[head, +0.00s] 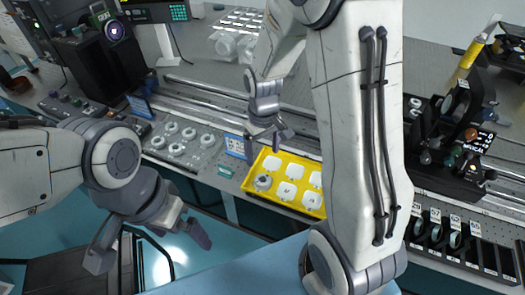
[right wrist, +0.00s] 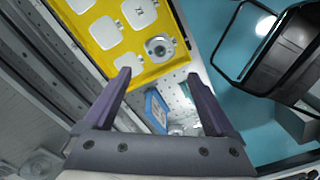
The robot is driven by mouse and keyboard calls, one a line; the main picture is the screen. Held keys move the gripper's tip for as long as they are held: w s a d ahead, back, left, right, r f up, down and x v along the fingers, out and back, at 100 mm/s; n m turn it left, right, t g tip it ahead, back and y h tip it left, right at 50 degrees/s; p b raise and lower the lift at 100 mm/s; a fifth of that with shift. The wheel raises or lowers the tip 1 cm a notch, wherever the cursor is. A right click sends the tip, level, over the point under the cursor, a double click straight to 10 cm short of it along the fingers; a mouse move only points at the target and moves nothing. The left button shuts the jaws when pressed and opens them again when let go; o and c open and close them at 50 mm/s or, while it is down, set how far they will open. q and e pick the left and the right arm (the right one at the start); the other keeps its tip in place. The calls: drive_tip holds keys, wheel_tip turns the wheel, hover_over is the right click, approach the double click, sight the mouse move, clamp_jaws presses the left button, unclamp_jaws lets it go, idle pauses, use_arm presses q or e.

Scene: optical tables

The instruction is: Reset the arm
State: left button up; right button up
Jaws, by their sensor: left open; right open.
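My left gripper (head: 150,245) is open and empty at the lower left of the head view, in front of the table and over the floor. My right gripper (head: 268,140) is open and empty above the table, just behind the yellow tray; its two fingers also show in the right wrist view (right wrist: 160,95). The right arm crosses the middle of the head view and hides part of the table. The yellow tray (head: 285,207) has several white square pads and a round metal part (head: 263,182) in its near left place. The part also shows in the right wrist view (right wrist: 159,46).
A blue-and-white sign (head: 234,146) stands left of the tray. A clear tray with several round parts (head: 183,139) lies further left. Dark optical equipment (head: 455,140) and a slotted rack (head: 455,238) are at the right. A dark-framed stand (head: 65,265) is at the lower left.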

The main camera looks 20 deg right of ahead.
sight(263, 179)
idle(0.3)
wheel_tip(263, 179, down, 12)
drive_tip(key=shift+f+p, duration=0.1)
drive_tip(key=shift+p, duration=0.25)
drive_tip(key=shift+w+r, duration=0.1)
drive_tip(key=shift+r, duration=1.3)
